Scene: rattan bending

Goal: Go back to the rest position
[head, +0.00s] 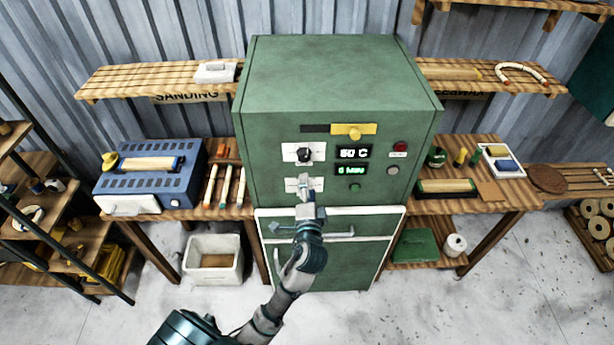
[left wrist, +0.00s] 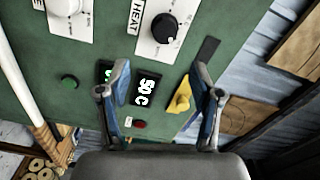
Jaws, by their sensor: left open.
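The green cabinet (head: 340,75) stands in the middle of the head view, its lower door (head: 330,272) shut. Its panel has a black upper knob (head: 303,154), marked HEAT in the left wrist view (left wrist: 163,28). Right of it is a temperature display (head: 354,152), which reads 50 C in the left wrist view (left wrist: 146,89). My left gripper (head: 310,193) is in front of the lower knob plate and partly hides it. Its two fingers (left wrist: 163,85) are apart, with nothing held between them. My right gripper is not in view.
A white bin (head: 213,261) stands on the floor. Shelves border both sides.

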